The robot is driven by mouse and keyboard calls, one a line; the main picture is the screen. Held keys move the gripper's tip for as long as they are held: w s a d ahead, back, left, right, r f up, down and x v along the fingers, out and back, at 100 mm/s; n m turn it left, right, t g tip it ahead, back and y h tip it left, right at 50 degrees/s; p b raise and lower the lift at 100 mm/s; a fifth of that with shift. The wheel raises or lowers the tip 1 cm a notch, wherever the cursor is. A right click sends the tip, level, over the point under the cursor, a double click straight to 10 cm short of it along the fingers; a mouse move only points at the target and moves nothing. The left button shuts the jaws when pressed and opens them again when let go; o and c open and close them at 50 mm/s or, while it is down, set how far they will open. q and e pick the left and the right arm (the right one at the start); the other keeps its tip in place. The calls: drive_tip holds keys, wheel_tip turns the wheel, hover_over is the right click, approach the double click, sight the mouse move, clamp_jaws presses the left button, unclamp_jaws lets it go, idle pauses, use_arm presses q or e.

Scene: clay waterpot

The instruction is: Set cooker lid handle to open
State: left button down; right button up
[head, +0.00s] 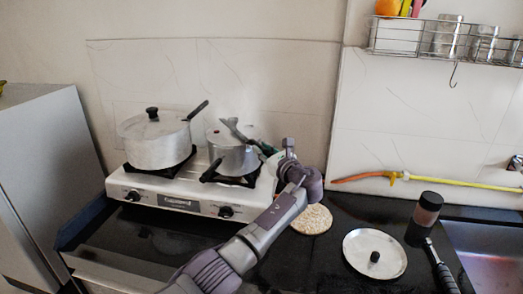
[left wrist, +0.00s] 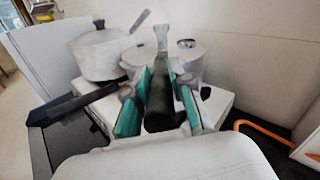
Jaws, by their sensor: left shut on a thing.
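The pressure cooker (head: 232,158) is a silver pot on the right burner of the white stove. Its lid handle (head: 234,129) runs from above the lid toward the right, with a grey metal part at its far end. In the left wrist view the lid handle's black grip (left wrist: 158,105) lies between the teal fingers of my left gripper (left wrist: 160,78). My left gripper (head: 268,150) is shut on that handle, right of the cooker. The cooker's black body handle (head: 212,170) points to the front left, apart from the lid handle. My right gripper is out of view.
A lidded silver pot (head: 155,140) stands on the left burner of the stove (head: 178,200). Right of it on the dark counter are a round flat disc (head: 312,220), a metal lid (head: 388,250), a jar (head: 427,212) and a yellow-orange hose (head: 440,182).

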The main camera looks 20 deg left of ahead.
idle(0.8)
use_arm(q)
drive_tip(key=c, duration=1)
unclamp_jaws()
drive_tip(key=shift+d, duration=0.1)
drive_tip(key=shift+d, duration=0.1)
drive_tip(key=v, duration=1.1)
drive_tip(key=shift+s+d, duration=0.25)
drive_tip(key=shift+s, duration=0.05)
